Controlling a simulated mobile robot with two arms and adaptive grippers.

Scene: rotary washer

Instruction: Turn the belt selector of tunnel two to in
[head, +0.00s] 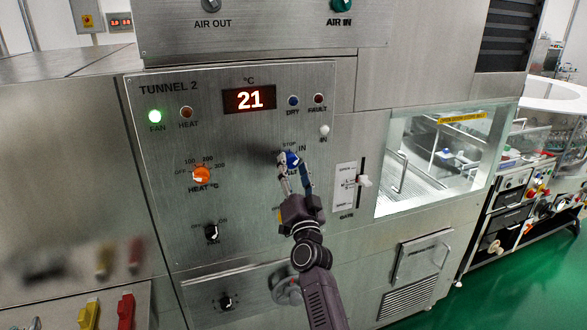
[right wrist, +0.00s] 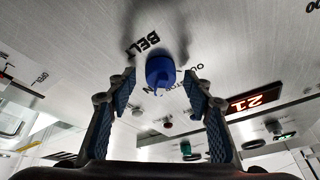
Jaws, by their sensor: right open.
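The blue belt selector knob (head: 292,159) is on the tunnel 2 panel (head: 240,130), with STOP printed above it and IN at its upper right. My right gripper (head: 296,178) reaches up to it from below and partly covers its lower side and the BELT label. In the right wrist view the blue knob (right wrist: 160,72) lies between the tips of my two open fingers, with a gap on each side. The direction the knob points is too small to tell. My left gripper is not in view.
The orange heat knob (head: 202,174) is to the left, and a black switch (head: 212,232) sits below it. The gate lever (head: 364,181) sticks out close to the right of my gripper. A glass window (head: 434,160) is farther right.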

